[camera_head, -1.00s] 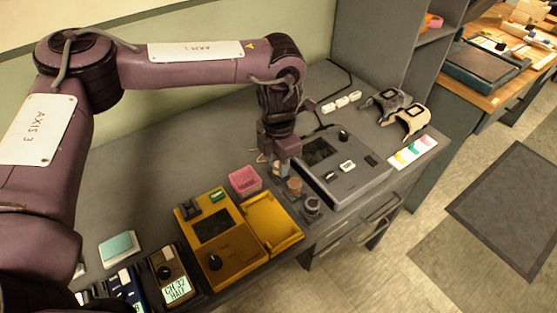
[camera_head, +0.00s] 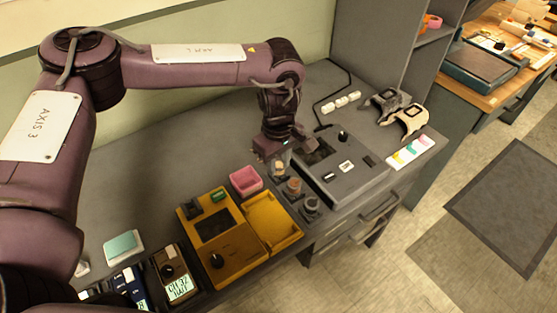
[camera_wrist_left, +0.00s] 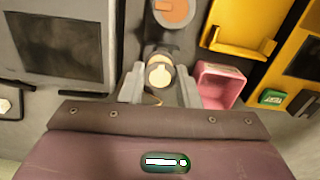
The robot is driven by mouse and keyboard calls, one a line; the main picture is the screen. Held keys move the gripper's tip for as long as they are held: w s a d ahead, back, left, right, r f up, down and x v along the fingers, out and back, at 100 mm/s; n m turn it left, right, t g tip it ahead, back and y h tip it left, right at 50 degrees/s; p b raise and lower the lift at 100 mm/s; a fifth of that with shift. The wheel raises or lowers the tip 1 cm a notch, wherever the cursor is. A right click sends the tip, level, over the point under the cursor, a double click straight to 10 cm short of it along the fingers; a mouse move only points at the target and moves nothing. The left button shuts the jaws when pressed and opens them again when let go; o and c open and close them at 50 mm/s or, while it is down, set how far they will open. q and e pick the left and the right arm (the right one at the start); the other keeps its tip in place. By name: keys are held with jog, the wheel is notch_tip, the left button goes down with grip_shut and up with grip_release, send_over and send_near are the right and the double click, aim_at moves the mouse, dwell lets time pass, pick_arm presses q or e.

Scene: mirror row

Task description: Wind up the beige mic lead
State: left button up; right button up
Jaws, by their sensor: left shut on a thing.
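My left gripper (camera_head: 280,158) points down at the row of small round reels beside the grey machine. In the left wrist view its fingers (camera_wrist_left: 160,88) are shut on a small beige round piece (camera_wrist_left: 160,73), which looks like the top of the nearest-to-wall reel. That reel is mostly hidden by the gripper in the head view. An orange-topped reel (camera_head: 293,186) stands just in front of it, and a grey-topped reel (camera_head: 311,206) further front. My right gripper is out of view.
A pink open box (camera_head: 244,180) and a yellow device (camera_head: 215,235) with a yellow tray (camera_head: 272,220) stand left of the reels. The grey machine (camera_head: 345,168) stands close on the right. Bare desk (camera_head: 155,185) lies behind the yellow device.

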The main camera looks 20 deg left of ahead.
pick_arm(q)
jog(key=shift+m, duration=0.7)
jog(key=o, duration=1)
jog(key=shift+o, duration=0.5)
jog(key=shift+o, duration=0.9)
